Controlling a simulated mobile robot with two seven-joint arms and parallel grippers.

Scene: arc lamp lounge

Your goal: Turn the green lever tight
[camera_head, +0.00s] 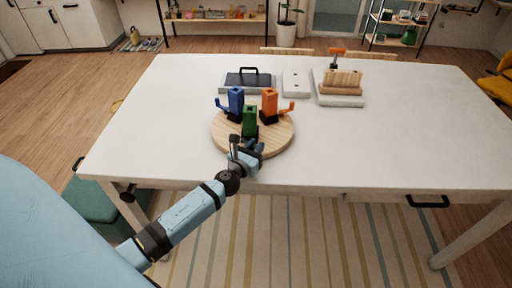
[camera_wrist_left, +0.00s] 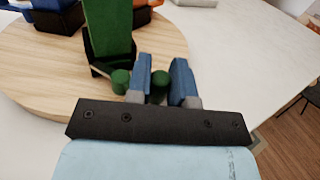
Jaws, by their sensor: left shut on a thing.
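The green block with its lever (camera_head: 249,121) stands at the front of a round wooden board (camera_head: 284,143) on the white table. In the left wrist view the green upright (camera_wrist_left: 109,28) rises from a dark base, and a rounded green lever end (camera_wrist_left: 159,84) sits between two blue fingers. My left gripper (camera_head: 246,154) reaches in from the front left and is shut on the green lever; it hides part of the lever in the head view. A blue block with lever (camera_head: 236,99) and an orange one (camera_head: 270,102) stand behind it. My right gripper is not in view.
Behind the board are a dark plate with a black handle (camera_head: 248,78), a white block (camera_head: 296,83) and a wooden piece on a pale base (camera_head: 341,84). The right half of the white table (camera_head: 400,136) is clear.

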